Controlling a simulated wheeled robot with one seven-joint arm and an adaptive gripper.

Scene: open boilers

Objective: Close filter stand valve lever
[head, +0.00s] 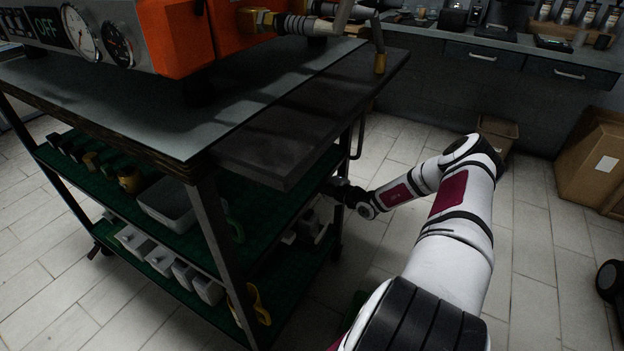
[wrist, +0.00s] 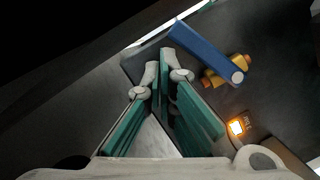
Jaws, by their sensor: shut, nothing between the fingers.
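The valve lever (wrist: 205,52) is a blue bar with a rounded, pale-tipped end in the wrist view, running from upper left to lower right. A yellow-orange valve body (wrist: 213,78) shows beneath it and sticks out on both sides. My gripper (wrist: 162,68) has its teal-padded fingers shut and empty. Its fingertips appear just left of the lever; I cannot tell whether they touch it. In the head view my gripper (head: 340,190) is low beside the cart's right side, partly hidden by shadow and the cart's leg. The lever cannot be made out there.
The cart's dark tabletop (head: 250,120) overhangs my gripper, carrying an orange machine (head: 185,35). Its green shelves (head: 265,205) hold bins and small parts. A small glowing orange light (wrist: 237,126) shows below the valve. Cardboard boxes (head: 595,160) stand right; tiled floor (head: 535,245) is open between.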

